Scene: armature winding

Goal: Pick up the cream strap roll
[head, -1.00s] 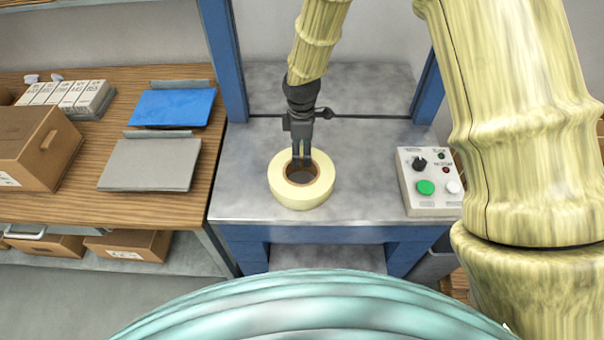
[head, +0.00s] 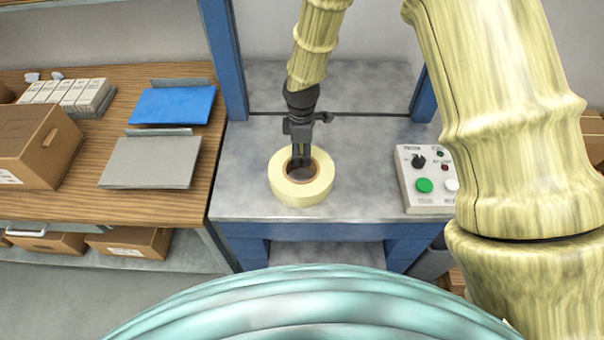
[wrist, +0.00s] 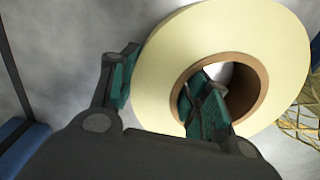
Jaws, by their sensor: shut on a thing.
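The cream strap roll (head: 284,187) is a wide cream ring with a brown core, at the middle of the steel bench in the head view. It also shows in the wrist view (wrist: 165,58). My gripper (head: 301,158) comes down over the roll's far side. In the wrist view my gripper (wrist: 165,92) is shut on the roll's wall, with one finger outside the rim and the other inside the core hole. The roll's underside is hidden, so I cannot tell whether it touches the bench.
The steel bench (head: 245,185) has blue posts at the back. A control box (head: 425,180) with green and white buttons stands to the right. On the wooden table at left are a cardboard box (head: 30,150), a grey panel (head: 150,163) and a blue panel (head: 172,106).

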